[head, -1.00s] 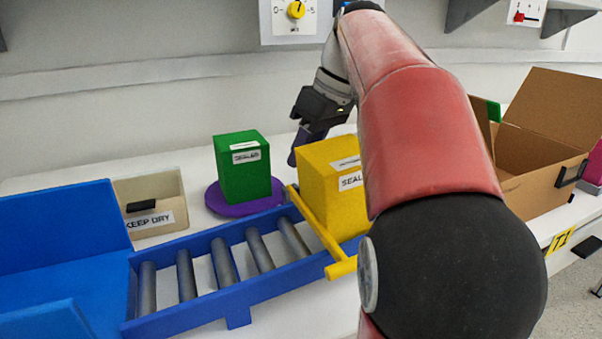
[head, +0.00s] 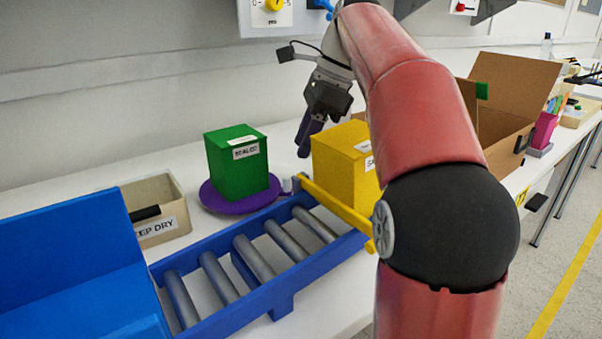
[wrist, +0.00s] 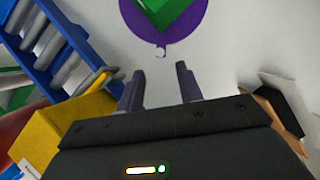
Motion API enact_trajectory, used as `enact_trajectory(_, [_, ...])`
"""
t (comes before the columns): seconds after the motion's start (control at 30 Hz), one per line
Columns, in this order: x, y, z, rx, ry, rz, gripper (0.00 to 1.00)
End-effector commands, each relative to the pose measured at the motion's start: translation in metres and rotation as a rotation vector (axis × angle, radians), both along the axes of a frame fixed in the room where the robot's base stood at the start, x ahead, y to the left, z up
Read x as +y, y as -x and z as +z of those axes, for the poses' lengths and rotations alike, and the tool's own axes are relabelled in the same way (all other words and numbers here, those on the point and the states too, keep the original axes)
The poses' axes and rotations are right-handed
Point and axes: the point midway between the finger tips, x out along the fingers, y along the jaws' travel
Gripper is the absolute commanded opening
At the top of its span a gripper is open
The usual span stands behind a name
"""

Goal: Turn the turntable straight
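The purple turntable (head: 222,203) lies on the white table behind the blue roller conveyor.
A yellow box (head: 345,165) stands at the conveyor's (head: 290,262) far end, close to my gripper, by a yellow bar (head: 335,205). An open cardboard box (head: 510,95) is at right.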

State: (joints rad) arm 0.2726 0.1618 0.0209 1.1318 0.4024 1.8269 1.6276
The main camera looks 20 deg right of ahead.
Motion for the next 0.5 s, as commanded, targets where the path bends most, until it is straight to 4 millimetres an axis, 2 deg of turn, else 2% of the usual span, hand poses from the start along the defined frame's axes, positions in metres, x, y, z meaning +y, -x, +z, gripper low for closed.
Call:
enact_trajectory(0.17, [0.005, -0.001, -0.010, 0.022, -0.006, -0.042, 0.36])
enact_trajectory(0.5, [0.024, -0.006, -0.059, 0.021, -0.006, -0.041, 0.36])
